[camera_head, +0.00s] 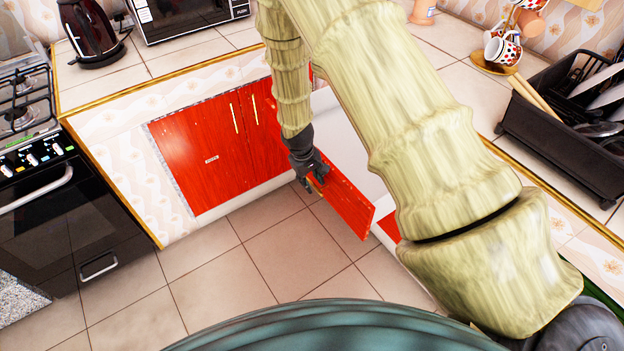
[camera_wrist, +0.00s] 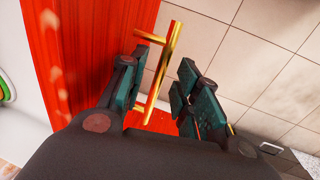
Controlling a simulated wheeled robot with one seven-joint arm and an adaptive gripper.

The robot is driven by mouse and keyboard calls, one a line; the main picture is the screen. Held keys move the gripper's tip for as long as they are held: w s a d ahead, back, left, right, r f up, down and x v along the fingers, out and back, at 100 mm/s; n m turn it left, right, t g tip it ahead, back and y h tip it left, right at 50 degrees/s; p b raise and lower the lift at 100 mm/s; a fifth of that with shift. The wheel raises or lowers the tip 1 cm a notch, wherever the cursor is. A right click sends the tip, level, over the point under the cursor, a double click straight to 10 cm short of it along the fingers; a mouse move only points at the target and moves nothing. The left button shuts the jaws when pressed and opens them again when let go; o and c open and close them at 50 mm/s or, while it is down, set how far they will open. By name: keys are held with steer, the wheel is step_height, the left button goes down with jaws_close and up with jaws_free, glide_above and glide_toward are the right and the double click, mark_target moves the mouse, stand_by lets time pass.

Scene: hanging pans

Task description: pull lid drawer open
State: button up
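The red drawer front (camera_head: 347,205) stands out from the right-hand cabinet run in the head view, with a white surface (camera_head: 350,145) showing behind it. I cannot tell how deep the opening is. In the wrist view the red front (camera_wrist: 95,45) fills the left side and carries a gold bar handle (camera_wrist: 164,62). My gripper (camera_head: 314,178) is at the red front, and its fingers partly hide the handle in the head view. In the wrist view my gripper (camera_wrist: 158,88) is open, with the handle between its fingers and gaps visible beside the bar.
Closed red cabinet doors (camera_head: 205,150) with gold handles stand left of my gripper. A black oven (camera_head: 60,215) is at the far left. A dish rack (camera_head: 560,130) stands on the right counter. The tiled floor (camera_head: 260,245) in front is clear.

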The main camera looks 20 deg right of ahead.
step_height(320, 180, up, 12)
steer(key=a, duration=0.2)
steer(key=shift+s+a, duration=0.15)
steer(key=shift+s, duration=0.05)
stand_by(0.5)
steer(key=shift+f, duration=0.1)
steer(key=s+a+f+y, duration=0.1)
steer(key=s+a+f, duration=0.1)
steer(key=s+f, duration=0.75)
steer(key=s+f+m, duration=0.1)
steer(key=s+f, duration=0.2)
steer(key=s, duration=0.6)
steer(key=s+f, duration=0.4)
steer(key=s, duration=0.5)
steer(key=s+f+m+y, duration=0.1)
steer(key=s+f, duration=0.3)
steer(key=s, duration=0.5)
steer(key=shift+s+f+m+p, duration=0.2)
steer(key=shift+s+m+p, duration=0.1)
steer(key=shift+p, duration=0.05)
